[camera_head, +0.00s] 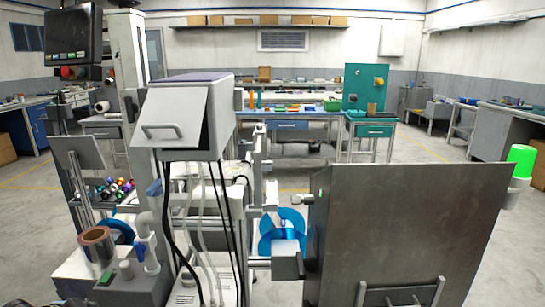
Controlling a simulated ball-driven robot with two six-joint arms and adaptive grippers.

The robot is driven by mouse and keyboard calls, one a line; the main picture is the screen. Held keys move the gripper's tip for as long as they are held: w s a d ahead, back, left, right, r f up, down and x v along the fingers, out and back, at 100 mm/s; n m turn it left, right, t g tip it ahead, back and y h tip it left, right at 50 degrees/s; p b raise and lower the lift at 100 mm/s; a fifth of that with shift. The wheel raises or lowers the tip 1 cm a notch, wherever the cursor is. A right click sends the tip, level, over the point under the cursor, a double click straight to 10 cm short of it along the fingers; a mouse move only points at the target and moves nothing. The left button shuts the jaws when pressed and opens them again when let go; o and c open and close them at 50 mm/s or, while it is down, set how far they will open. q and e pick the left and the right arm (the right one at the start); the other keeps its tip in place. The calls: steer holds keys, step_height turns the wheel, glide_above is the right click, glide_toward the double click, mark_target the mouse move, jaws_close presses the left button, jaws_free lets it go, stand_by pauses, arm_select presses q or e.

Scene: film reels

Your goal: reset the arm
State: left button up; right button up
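Neither of my grippers shows in the head view, and I cannot make out either arm. A grey and white machine (183,120) with a handled box on top stands left of centre. A blue reel (283,232) sits upright low at the centre, partly hidden by machine parts. Another blue reel (122,230) is partly hidden at the lower left. A copper-coloured roll (97,240) sits at the lower left.
A large metal panel (405,225) with a handle fills the lower right. A green beacon (521,160) is beside it. A monitor (73,36) hangs at the upper left. Workbenches (287,124) line the back. Open floor (430,148) lies behind the panel.

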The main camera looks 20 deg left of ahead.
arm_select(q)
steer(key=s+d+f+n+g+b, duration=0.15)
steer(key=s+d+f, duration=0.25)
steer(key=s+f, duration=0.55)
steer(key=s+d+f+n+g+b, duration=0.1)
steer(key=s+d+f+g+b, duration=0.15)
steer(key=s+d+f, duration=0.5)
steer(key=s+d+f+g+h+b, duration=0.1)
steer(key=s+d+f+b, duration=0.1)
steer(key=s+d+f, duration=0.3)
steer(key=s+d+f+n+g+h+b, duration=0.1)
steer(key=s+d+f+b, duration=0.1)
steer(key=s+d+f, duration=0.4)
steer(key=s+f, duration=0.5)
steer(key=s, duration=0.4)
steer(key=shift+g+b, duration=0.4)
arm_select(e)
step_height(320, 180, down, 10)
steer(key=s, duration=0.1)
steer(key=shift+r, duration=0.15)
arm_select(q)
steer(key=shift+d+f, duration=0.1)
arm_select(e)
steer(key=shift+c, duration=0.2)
